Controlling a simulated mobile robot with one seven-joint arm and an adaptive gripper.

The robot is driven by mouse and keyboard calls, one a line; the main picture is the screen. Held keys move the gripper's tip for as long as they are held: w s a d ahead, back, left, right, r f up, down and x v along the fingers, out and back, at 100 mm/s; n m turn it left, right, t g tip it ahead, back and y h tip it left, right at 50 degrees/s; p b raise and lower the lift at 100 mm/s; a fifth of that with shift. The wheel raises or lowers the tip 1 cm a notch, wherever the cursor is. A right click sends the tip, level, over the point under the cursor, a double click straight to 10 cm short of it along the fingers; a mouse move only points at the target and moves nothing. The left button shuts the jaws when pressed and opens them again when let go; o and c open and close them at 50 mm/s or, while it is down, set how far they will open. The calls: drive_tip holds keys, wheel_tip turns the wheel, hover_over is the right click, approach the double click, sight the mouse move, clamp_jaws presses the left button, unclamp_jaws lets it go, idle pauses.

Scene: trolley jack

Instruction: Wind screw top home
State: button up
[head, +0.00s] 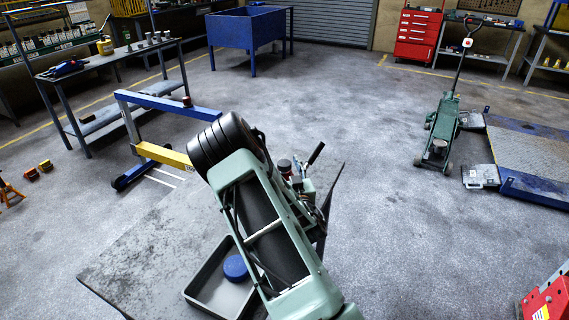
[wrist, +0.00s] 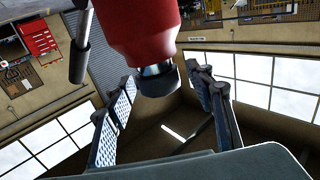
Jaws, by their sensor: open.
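In the wrist view a red rounded body (wrist: 135,25) comes in from the top edge. It ends in a bright neck and a dark round screw top (wrist: 157,82). My gripper (wrist: 165,80) is open, with one ridged finger on each side of the screw top in the picture. I see no finger touching it, and whether it is seated cannot be told. In the head view a small dark-topped part (head: 285,166) and a black lever (head: 316,153) show past my green arm, which hides my gripper and most of what stands there.
A grey tray (head: 196,291) with a blue disc (head: 235,268) lies on the dark tabletop (head: 140,245) under my arm. A blue and yellow hoist (head: 165,155) stands at left. A green trolley jack (head: 443,125) stands at right. Open floor lies between.

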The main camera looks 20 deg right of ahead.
drive_tip(key=c, duration=1.2)
drive_tip(key=shift+w, duration=0.1)
drive_tip(key=shift+f+h+b, duration=0.1)
drive_tip(key=shift+h+b, duration=0.2)
drive_tip(key=shift+b, duration=0.25)
drive_tip(key=shift+m+h+b, duration=0.5)
drive_tip(key=o, duration=1.2)
